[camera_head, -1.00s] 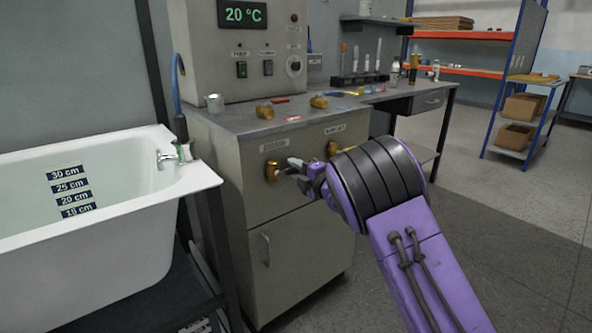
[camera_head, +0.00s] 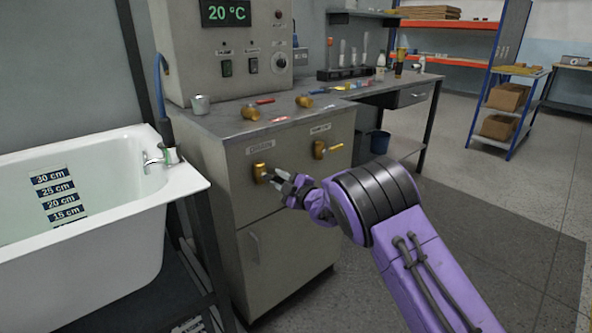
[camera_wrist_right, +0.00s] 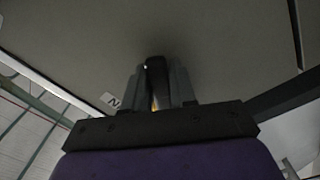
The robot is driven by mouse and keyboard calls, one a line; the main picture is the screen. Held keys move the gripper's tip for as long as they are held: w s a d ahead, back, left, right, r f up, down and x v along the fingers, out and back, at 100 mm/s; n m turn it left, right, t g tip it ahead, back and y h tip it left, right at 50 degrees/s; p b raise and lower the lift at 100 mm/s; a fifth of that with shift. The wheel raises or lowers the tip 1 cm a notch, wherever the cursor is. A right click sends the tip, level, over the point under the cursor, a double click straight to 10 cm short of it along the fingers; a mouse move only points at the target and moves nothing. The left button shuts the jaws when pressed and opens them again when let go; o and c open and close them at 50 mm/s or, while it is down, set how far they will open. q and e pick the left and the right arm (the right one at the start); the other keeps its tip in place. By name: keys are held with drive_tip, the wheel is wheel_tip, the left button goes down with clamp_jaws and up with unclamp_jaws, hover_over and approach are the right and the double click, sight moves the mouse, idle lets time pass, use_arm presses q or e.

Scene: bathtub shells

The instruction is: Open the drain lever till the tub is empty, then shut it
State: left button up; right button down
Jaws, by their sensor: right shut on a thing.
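The drain lever is a brass valve (camera_head: 260,172) under the left label on the front of the grey cabinet, with its handle partly hidden by my fingers. My right gripper (camera_head: 277,178) is shut on this lever. In the right wrist view the fingers (camera_wrist_right: 158,85) close around a dark handle piece, with a little brass showing below it. The white tub (camera_head: 120,215) stands at the left. Its depth scale (camera_head: 58,195) shows marks from 30 cm down to 15 cm. I cannot clearly tell the water level. My left gripper is out of view.
A second brass valve (camera_head: 326,149) sits to the right on the same cabinet front (camera_head: 290,225). A display (camera_head: 226,12) reads 20 °C. The floor right of the cabinet is open.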

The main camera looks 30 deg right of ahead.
drive_tip(key=m, duration=0.1)
drive_tip(key=a+f+m+p, duration=0.1)
drive_tip(key=m, duration=0.1)
drive_tip(key=shift+s, duration=0.15)
drive_tip(key=a+m+p, duration=0.1)
drive_tip(key=m, duration=0.1)
drive_tip(key=f+m+p, duration=0.1)
drive_tip(key=m, duration=0.1)
drive_tip(key=a+m+p, duration=0.1)
drive_tip(key=m, duration=0.1)
drive_tip(key=shift+s+a+f, duration=0.3)
drive_tip(key=shift+a+f, duration=0.05)
drive_tip(key=shift+s+a+f+m+p, duration=0.1)
drive_tip(key=shift+a+m+p, duration=0.3)
drive_tip(key=shift+m, duration=0.4)
drive_tip(key=shift+s+a+f+m+p, duration=0.1)
drive_tip(key=shift+a+m+p, duration=0.3)
drive_tip(key=shift+m, duration=0.4)
drive_tip(key=c, duration=1)
unclamp_jaws()
